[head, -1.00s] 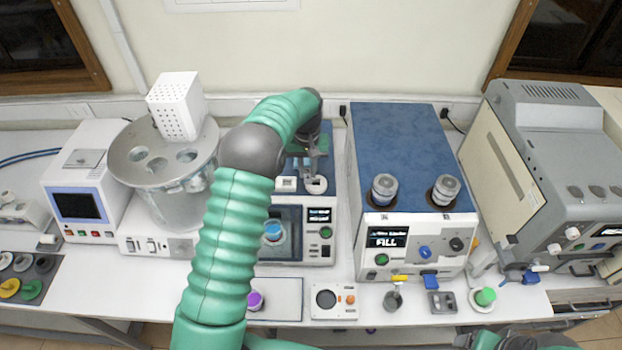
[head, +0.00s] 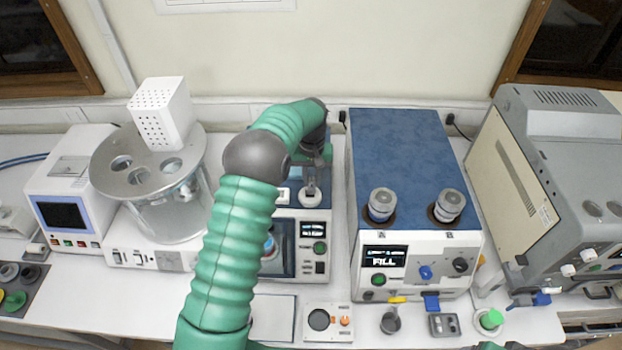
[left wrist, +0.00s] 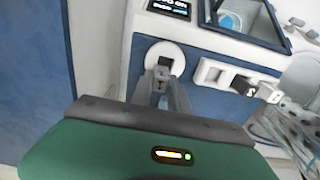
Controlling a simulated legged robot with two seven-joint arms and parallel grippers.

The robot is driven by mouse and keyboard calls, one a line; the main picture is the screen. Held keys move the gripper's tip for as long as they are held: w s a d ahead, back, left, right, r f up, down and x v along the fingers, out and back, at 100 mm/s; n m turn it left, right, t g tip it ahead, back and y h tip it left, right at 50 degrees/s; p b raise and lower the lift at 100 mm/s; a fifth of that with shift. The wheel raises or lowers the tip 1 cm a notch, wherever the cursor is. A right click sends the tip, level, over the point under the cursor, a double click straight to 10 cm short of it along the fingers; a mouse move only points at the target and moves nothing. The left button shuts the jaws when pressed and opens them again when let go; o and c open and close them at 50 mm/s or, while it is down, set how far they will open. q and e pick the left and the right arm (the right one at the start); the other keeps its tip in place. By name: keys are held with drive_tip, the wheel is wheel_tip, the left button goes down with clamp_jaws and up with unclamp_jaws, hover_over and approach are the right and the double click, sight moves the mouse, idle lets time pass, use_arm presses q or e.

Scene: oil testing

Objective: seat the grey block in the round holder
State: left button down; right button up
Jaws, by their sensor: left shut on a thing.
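My left gripper (head: 310,183) points down over the back of the middle machine and is shut on the grey block. The block shows only as a small grey piece (left wrist: 163,72) between the fingertips in the left wrist view. The round holder (head: 311,199) is a white ring on the machine top. It also shows in the left wrist view (left wrist: 165,50), directly at the fingertips. The block's lower end overlaps the holder's opening; I cannot tell how deep it sits. My right gripper is not in view.
Beside the holder is a white rectangular socket panel (left wrist: 210,73). A blue-topped machine (head: 405,150) with two capped cylinders stands close to the right. A metal bath (head: 165,205) with a perforated white box on it stands to the left.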

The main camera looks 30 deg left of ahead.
use_arm(q)
drive_tip(key=shift+s+d+r, duration=0.1)
drive_tip(key=shift+s+r, duration=0.15)
drive_tip(key=shift+s, duration=0.35)
drive_tip(key=shift+s+r, duration=0.25)
drive_tip(key=shift+s, duration=0.65)
drive_tip(key=shift+w+f, duration=0.25)
drive_tip(key=shift+w, duration=0.1)
drive_tip(key=shift+s+r, duration=0.1)
drive_tip(key=shift+s, duration=0.1)
drive_tip(key=shift+r, duration=0.15)
drive_tip(key=shift+w, duration=0.7)
drive_tip(key=shift+f, duration=0.2)
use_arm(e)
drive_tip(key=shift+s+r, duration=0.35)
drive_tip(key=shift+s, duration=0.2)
use_arm(q)
drive_tip(key=shift+s, duration=0.15)
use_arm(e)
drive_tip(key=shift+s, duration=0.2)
